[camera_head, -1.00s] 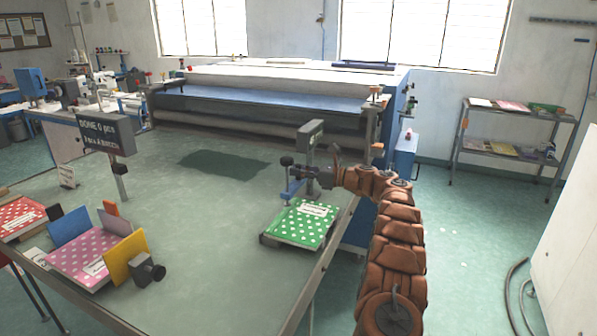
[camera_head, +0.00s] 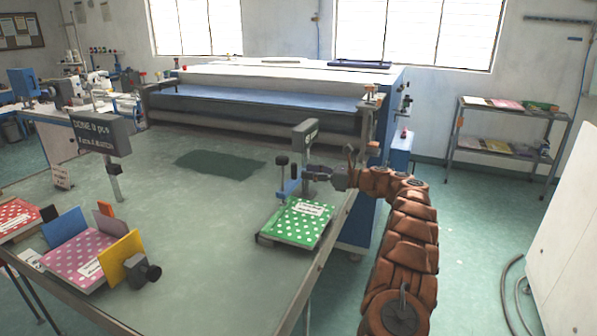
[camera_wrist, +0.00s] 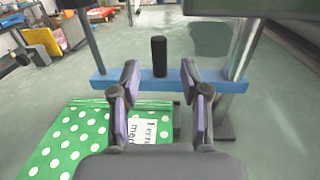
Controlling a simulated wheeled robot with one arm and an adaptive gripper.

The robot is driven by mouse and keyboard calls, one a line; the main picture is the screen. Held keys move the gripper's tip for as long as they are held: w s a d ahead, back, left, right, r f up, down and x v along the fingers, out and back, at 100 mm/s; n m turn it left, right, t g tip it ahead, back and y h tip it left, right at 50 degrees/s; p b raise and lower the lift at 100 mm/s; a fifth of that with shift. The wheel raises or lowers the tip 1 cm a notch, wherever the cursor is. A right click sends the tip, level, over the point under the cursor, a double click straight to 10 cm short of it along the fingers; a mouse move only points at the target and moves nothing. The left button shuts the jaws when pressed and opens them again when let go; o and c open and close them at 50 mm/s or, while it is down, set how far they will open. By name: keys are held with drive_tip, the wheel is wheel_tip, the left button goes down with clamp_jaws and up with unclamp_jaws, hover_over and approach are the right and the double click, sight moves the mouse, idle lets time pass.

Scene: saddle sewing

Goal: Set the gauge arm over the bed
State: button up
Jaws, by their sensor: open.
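The gauge arm is a blue bar (camera_head: 290,188) with an upright black knob (camera_head: 282,160), mounted by a grey post (camera_head: 308,150). In the wrist view the blue bar (camera_wrist: 173,79) runs across the picture and the black knob (camera_wrist: 159,56) stands up from it. The bed (camera_head: 266,240) is a dark low plate under a green polka-dot booklet (camera_head: 303,222); the booklet (camera_wrist: 65,135) also shows at lower left in the wrist view. My gripper (camera_head: 308,172) is open, close to the bar; in the wrist view its fingers (camera_wrist: 161,88) are spread either side of the knob, with nothing between their pads.
A pink dotted booklet (camera_head: 78,254) sits among blue and yellow panels at left, with a red dotted one (camera_head: 15,215) beyond. A sign (camera_head: 102,135) stands on the table (camera_head: 205,260). A large machine (camera_head: 265,95) is behind. The table middle is clear.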

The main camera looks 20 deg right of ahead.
drive_tip(key=v, duration=0.6)
drive_tip(key=shift+d, duration=0.15)
drive_tip(key=shift+s, duration=0.1)
